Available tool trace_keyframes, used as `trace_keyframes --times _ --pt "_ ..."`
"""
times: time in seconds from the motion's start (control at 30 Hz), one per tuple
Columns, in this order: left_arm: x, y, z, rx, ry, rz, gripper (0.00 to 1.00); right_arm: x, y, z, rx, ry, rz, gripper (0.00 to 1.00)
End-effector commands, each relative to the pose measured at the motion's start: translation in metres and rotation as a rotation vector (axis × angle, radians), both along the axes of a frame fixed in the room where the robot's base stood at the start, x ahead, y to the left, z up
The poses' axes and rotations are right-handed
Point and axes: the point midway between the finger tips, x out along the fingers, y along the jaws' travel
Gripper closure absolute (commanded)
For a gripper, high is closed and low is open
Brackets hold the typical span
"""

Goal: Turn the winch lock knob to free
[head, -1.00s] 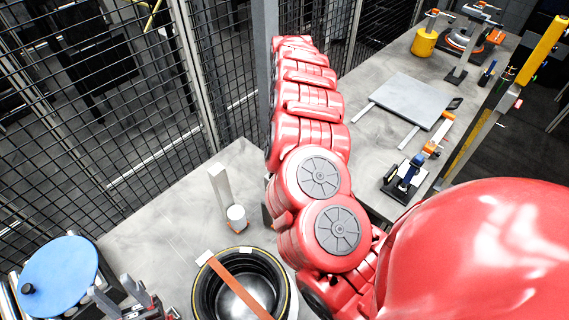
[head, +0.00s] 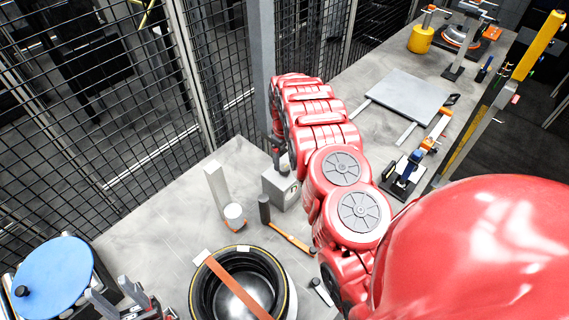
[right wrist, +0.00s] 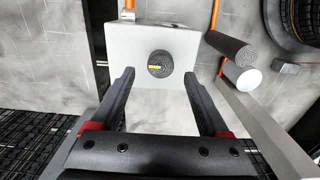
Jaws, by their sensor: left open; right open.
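A pale grey box (head: 275,187) stands on the table near the fence in the head view. It also shows in the right wrist view (right wrist: 122,45), with a round, dark, ribbed knob (right wrist: 160,64) bearing a short yellow mark. My right gripper (right wrist: 158,75) is open. Its fingertips lie on either side of the knob in that picture; I cannot tell how far above it they are. In the head view my right arm partly hides that gripper. My left gripper (head: 122,302) is open and empty at the lower left.
A mallet (head: 290,238) with orange handle and dark head lies beside the box. A tyre (head: 205,292) lies in front. The mesh fence (head: 120,120) runs behind.

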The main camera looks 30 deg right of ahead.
Motion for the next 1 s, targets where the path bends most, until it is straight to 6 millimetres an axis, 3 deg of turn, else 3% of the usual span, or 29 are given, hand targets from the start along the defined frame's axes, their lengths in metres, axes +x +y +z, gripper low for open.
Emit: trace_keyframes --times 0.3,0.8,1.0 --pt "0.0 0.0 0.015 0.0 0.0 0.0 0.5 0.0 -0.001 -0.032 -0.003 0.0 0.0 0.21" --pt "0.0 0.0 0.017 0.0 0.0 0.0 0.5 -0.001 0.0 -0.041 0.001 0.0 0.001 0.21" --pt "0.0 0.0 0.017 0.0 0.0 0.0 0.5 -0.001 0.0 -0.041 0.0 0.0 0.001 0.55"
